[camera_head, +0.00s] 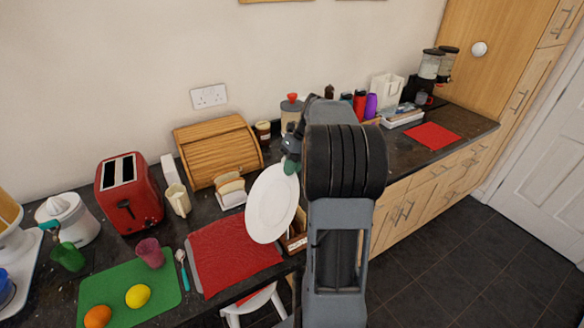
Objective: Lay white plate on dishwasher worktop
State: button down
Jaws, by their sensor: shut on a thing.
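The white plate (270,203) is held up, tilted steeply, over the right side of the red mat near the worktop's front edge. My gripper (291,166) is shut on the plate's upper rim; its fingertips are partly hidden by my arm and the plate. The dark granite worktop (206,208) runs along the wall, and the plate is apart from it as far as I can tell. My arm hides the middle stretch of the worktop. I cannot tell which part of the worktop stands over a dishwasher.
A red mat (222,262) lies below and left of the plate. A toast rack (231,192), a bread bin (216,149) and a red toaster (129,190) stand behind. A green board (118,298) holds fruit. A red cloth (432,135) lies far right. A white stool (254,304) stands below.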

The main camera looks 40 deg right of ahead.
jog(key=c, duration=1.7)
grip_release()
jog(key=shift+f, duration=0.15)
jog(key=o, duration=0.4)
jog(key=w+v, duration=0.1)
jog(key=v, duration=1.1)
jog(key=s+a+f+n+t+h, duration=0.1)
jog(key=s+a+n+h, duration=0.25)
jog(key=a+n, duration=1.35)
jog(key=s+a+f+n+t, duration=0.1)
jog(key=s+a+f+n, duration=0.3)
jog(key=n, duration=0.6)
jog(key=s+a+f+n+t+h, duration=0.1)
jog(key=s+a+f+n+t, duration=0.1)
jog(key=n, duration=0.8)
jog(key=s+a+f, duration=0.1)
jog(key=s+a, duration=0.1)
jog(key=s, duration=0.1)
jog(key=shift+s+a+f+n, duration=0.2)
jog(key=shift+a+f+n, duration=0.1)
jog(key=shift+f, duration=0.1)
